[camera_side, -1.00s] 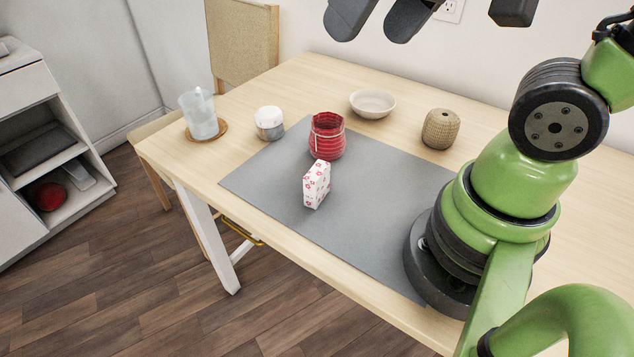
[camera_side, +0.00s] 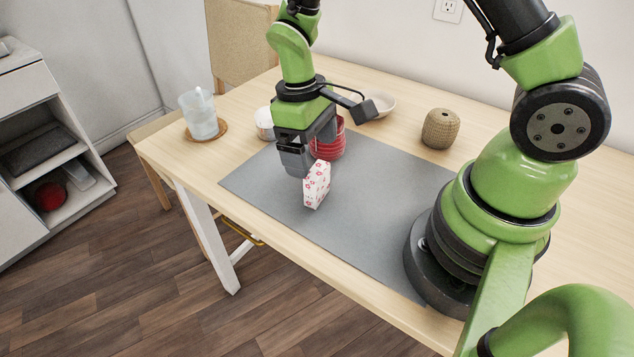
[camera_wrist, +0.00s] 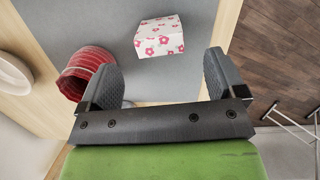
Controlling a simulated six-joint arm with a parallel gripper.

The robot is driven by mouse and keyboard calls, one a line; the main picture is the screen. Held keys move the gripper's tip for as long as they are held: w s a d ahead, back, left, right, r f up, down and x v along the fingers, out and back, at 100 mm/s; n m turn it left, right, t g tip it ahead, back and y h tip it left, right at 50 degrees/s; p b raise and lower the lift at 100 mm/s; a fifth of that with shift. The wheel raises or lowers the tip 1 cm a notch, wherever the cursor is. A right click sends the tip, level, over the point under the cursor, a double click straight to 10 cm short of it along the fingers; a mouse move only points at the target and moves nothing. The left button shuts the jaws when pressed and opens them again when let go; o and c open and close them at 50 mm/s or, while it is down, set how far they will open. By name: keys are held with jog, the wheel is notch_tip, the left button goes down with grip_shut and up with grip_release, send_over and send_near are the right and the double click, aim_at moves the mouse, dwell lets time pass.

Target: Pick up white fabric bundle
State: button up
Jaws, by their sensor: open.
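The white fabric bundle (camera_side: 317,186) is a small white block with pink flowers, standing on the grey mat (camera_side: 370,215). It also shows in the wrist view (camera_wrist: 159,38), ahead of and between the two fingers. My gripper (camera_side: 298,168) is above the mat, just behind and to the left of the bundle in the side view. In the wrist view my gripper (camera_wrist: 164,82) is open, its fingers wide apart with nothing between them. The bundle looks apart from both fingers. My gripper hides part of the things behind it in the side view.
A red ribbed pot (camera_side: 331,143) stands close behind the bundle and near the left finger in the wrist view (camera_wrist: 90,73). A pale bowl (camera_side: 379,105), a woven pot (camera_side: 440,129), a lidded jar (camera_side: 265,122) and a pitcher (camera_side: 200,115) stand farther off. The mat's right part is clear.

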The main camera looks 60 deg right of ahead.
aim_at(316, 169)
jog(key=f, duration=0.4)
jog(key=s+f, duration=0.1)
jog(key=f, duration=0.1)
jog(key=shift+d+f, duration=0.1)
jog(key=shift+f, duration=0.1)
jog(key=c, duration=1)
jog(key=shift+r, duration=0.1)
